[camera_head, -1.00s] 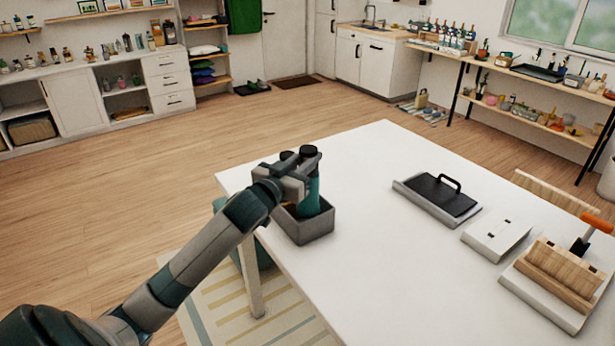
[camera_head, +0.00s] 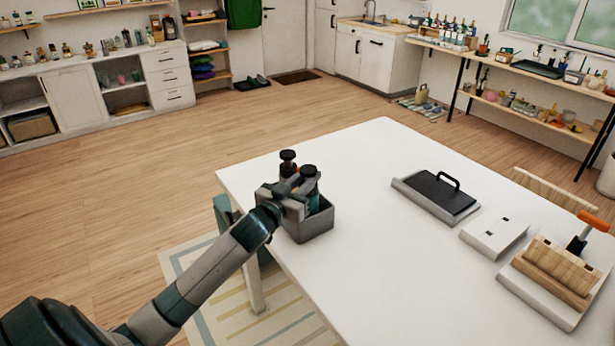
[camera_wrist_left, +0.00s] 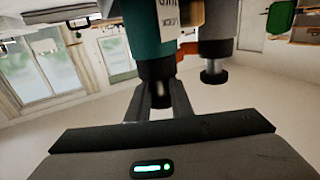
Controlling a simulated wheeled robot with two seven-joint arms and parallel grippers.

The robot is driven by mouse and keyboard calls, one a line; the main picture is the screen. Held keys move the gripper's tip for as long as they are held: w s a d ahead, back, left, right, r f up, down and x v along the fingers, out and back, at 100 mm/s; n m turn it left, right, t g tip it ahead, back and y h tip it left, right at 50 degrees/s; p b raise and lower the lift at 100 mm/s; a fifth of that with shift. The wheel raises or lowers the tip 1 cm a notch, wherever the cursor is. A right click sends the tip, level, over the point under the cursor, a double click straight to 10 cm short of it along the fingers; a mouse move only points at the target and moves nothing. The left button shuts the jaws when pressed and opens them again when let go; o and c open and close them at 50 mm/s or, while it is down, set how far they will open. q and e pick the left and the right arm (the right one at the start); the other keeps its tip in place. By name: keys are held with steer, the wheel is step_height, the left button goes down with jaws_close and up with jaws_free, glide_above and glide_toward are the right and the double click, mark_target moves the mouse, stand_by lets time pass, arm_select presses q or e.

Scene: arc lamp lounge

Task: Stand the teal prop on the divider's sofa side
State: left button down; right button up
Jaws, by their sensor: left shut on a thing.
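The teal prop is a teal bottle (camera_head: 313,202) with a black neck and cap. It stands roughly upright, its lower part inside a grey open box (camera_head: 312,228) at the table's left corner. My left gripper (camera_head: 300,187) is shut on its black neck, just above the box. In the left wrist view, upside down, the fingers (camera_wrist_left: 158,100) close around the neck of the teal bottle (camera_wrist_left: 152,32). A second, grey bottle (camera_wrist_left: 216,30) stands beside it; its black cap (camera_head: 288,156) shows behind my gripper. The divider, the box floor and the bottle's base are hidden. My right gripper is out of view.
The white table (camera_head: 370,255) is clear right of the box. Farther right are a black-handled tool on a tray (camera_head: 440,193), a white block (camera_head: 495,237) and a wooden block with an orange-handled tool (camera_head: 560,265). A teal chair (camera_head: 224,215) stands by the table's left edge.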

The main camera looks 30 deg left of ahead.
arm_select(q)
steer(key=shift+f, duration=0.1)
stand_by(0.3)
steer(key=c, duration=1.6)
jaws_free()
steer(key=shift+s, duration=0.5)
steer(key=shift+s+d+b, duration=0.15)
steer(key=shift+s+b, duration=0.7)
steer(key=shift+s, duration=1.95)
steer(key=shift+s+d+b, duration=0.1)
steer(key=shift+s+b, duration=0.75)
steer(key=shift+s, duration=1.9)
